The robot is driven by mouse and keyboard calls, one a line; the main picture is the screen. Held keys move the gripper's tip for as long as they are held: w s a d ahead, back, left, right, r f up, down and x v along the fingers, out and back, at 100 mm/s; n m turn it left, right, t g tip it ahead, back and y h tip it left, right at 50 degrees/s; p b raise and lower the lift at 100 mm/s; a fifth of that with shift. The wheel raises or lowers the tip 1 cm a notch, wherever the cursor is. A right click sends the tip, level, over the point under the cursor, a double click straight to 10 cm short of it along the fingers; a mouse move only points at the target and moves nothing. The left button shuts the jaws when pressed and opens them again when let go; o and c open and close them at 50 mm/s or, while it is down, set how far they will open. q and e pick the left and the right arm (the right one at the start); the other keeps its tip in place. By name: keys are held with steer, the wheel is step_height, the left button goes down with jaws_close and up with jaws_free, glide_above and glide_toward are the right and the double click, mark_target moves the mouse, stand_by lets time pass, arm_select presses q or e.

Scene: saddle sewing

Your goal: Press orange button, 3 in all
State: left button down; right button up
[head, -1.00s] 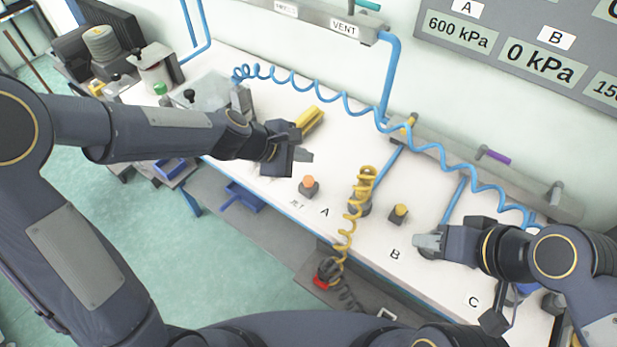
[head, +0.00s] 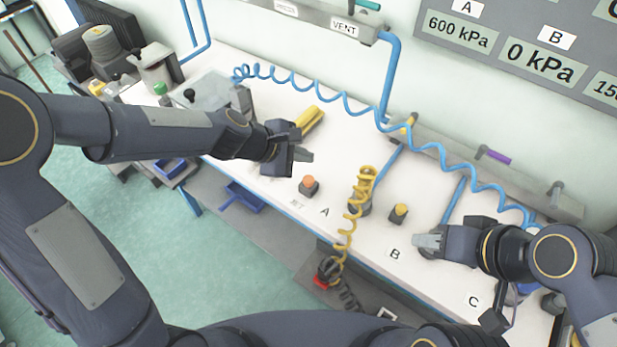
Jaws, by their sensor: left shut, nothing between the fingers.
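The orange button (head: 309,181) sits on a small dark base on the white bench, near its front edge, by the labels JET and A. My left gripper (head: 308,155) is shut and empty, above and slightly left of the button in the picture, apart from it. My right gripper (head: 418,241) is over the bench near label B, to the right of a yellow button (head: 400,210); its fingers look close together, but whether they are shut is unclear.
A yellow coiled hose (head: 350,215) rises right of the orange button. A yellow tool (head: 311,119) lies behind my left gripper. A blue coiled hose (head: 345,103) runs along the back. The wall panel (head: 500,52) reads 600 kPa for A, 0 kPa for B.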

mark_target(306, 182)
stand_by(0.9)
arm_select(q)
steer(key=shift+d+r+p, duration=0.2)
steer(key=shift+r+p, duration=0.1)
steer(key=shift+p, duration=0.05)
steer(key=r+n+t+y+p, duration=0.1)
steer(key=n, duration=0.1)
steer(key=r+n+t+y+p, duration=0.1)
steer(key=n, duration=0.1)
steer(key=r+n+t+y+p, duration=0.1)
steer(key=n, duration=0.1)
steer(key=shift+s+r+p, duration=0.1)
steer(key=shift+s+p, duration=0.1)
steer(key=shift+p, duration=0.2)
step_height(306, 182, down, 9)
steer(key=b, duration=0.8)
steer(key=shift+b, duration=0.4)
stand_by(0.9)
steer(key=shift+f+b, duration=0.35)
steer(key=shift+b, duration=0.05)
